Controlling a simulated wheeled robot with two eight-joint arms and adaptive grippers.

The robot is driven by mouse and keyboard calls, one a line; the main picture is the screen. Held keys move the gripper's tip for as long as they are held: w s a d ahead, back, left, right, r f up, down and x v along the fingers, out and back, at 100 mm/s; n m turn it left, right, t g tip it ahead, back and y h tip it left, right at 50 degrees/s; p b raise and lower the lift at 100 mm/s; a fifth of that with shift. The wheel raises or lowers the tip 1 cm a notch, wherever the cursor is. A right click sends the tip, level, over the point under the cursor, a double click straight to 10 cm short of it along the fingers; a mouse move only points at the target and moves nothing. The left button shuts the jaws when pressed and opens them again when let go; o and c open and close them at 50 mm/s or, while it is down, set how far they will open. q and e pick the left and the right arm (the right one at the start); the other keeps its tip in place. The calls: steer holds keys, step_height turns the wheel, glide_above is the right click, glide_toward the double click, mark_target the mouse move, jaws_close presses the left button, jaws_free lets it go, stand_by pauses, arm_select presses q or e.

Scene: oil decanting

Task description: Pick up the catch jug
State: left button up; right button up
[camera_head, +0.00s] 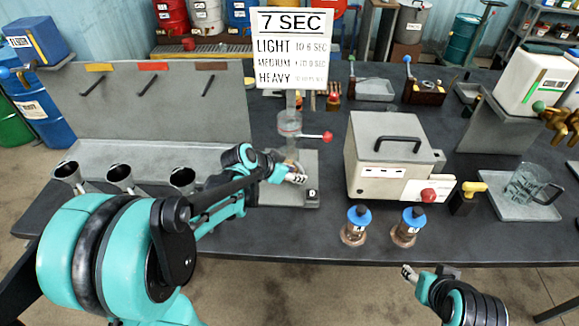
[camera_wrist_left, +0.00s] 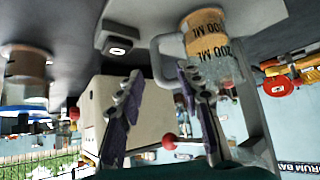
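A clear jug with a yellow 200 ML band (camera_wrist_left: 207,35) and a side handle shows in the left wrist view, on the grey base plate (camera_head: 307,160) of the sign stand. In the head view my left gripper and arm mostly hide it. My left gripper (camera_head: 295,178) is low over that plate. In the wrist view its two fingers (camera_wrist_left: 160,85) are apart with nothing between them, and the jug handle lies just past the fingertips. Contact cannot be told. My right gripper (camera_head: 408,273) is at the lower right, off the table's front edge; its opening is unclear.
A grey box (camera_head: 387,158) stands right of the stand, with two blue-capped jars (camera_head: 356,225) (camera_head: 408,227) in front. Another clear jug (camera_head: 526,184) is on a tray at the right. Metal cups (camera_head: 120,178) line the left front. The timing sign (camera_head: 292,50) rises above the stand.

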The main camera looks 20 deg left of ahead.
mark_target(300, 190)
arm_select(q)
steer(key=b+x, duration=0.1)
steer(key=x, duration=0.3)
steer(key=shift+s+d+f+b, duration=0.15)
steer(key=shift+s+b, duration=0.1)
steer(key=shift+b, duration=0.15)
steer(key=shift+w+d+f, duration=0.1)
steer(key=shift+w+f, duration=0.15)
steer(key=shift+w, duration=0.15)
steer(key=shift+s+r, duration=0.1)
steer(key=shift+s, duration=0.05)
steer(key=shift+c, duration=1.3)
jaws_close()
steer(key=shift+r, duration=0.15)
